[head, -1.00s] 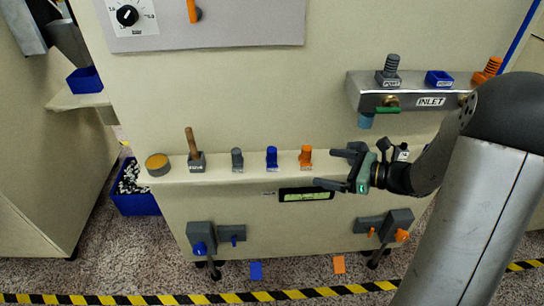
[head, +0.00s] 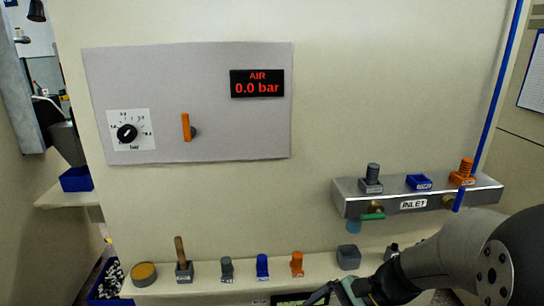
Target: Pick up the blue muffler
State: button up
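The blue muffler (head: 262,265) is a small upright blue piece on the ledge low in the head view, between a grey piece (head: 226,268) and an orange piece (head: 297,263) of similar shape. My gripper (head: 322,292) is at the bottom edge of the view, to the right of and below the blue muffler and apart from it. One dark finger points left; the rest of the fingers is cut off by the frame, so its opening does not show clearly. Nothing is seen held in it.
A wooden-handled tool (head: 181,254) and a round tan-topped pot (head: 145,272) stand left on the ledge. A grey block (head: 348,257) stands right. Above is the inlet manifold (head: 345,203) with grey and orange fittings and a blue holder (head: 418,181).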

jog(key=s+d+n+h, duration=0.2)
jog(key=s+n+h, duration=0.6)
jog(key=n, duration=0.3)
jog(key=shift+s+d+r+t, duration=0.25)
jog(key=shift+s+t, duration=0.05)
jog(key=shift+s+d+r+n+h, duration=0.1)
jog(key=shift+d+n+h, duration=0.2)
jog(key=shift+n, duration=0.3)
jog(key=shift+c, duration=1.2)
jog(key=shift+d+n+t, duration=0.15)
jog(key=shift+n+t, duration=0.15)
jog(key=c, duration=0.8)
jog(key=shift+r, duration=0.1)
